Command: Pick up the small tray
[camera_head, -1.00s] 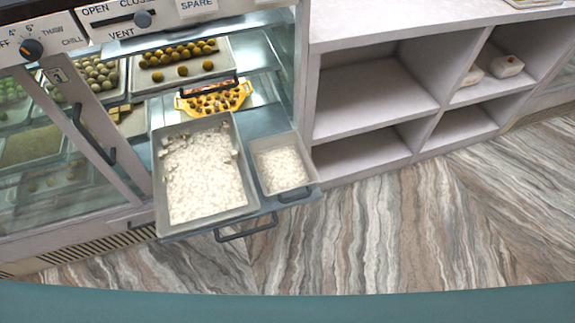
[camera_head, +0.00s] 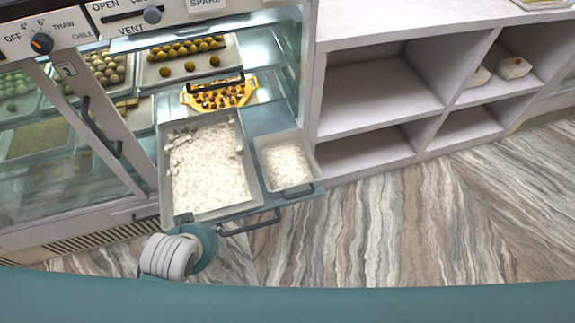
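The small tray (camera_head: 313,169) is a grey rectangular pan filled with white pieces. It sits on the right part of the pulled-out shelf, with a dark handle on its front side. A larger tray (camera_head: 166,185) with similar white pieces sits to its left. Part of my arm, grey and teal, shows at the lower left, in front of the large tray's near edge.
The pulled-out shelf (camera_head: 258,207) has a dark front handle (camera_head: 250,226). Inside the case are a yellow tray (camera_head: 248,90) and a tray of round sweets (camera_head: 150,77). A sliding glass door (camera_head: 92,165) stands left. White open cubbies (camera_head: 375,110) stand right. The striped floor ahead is clear.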

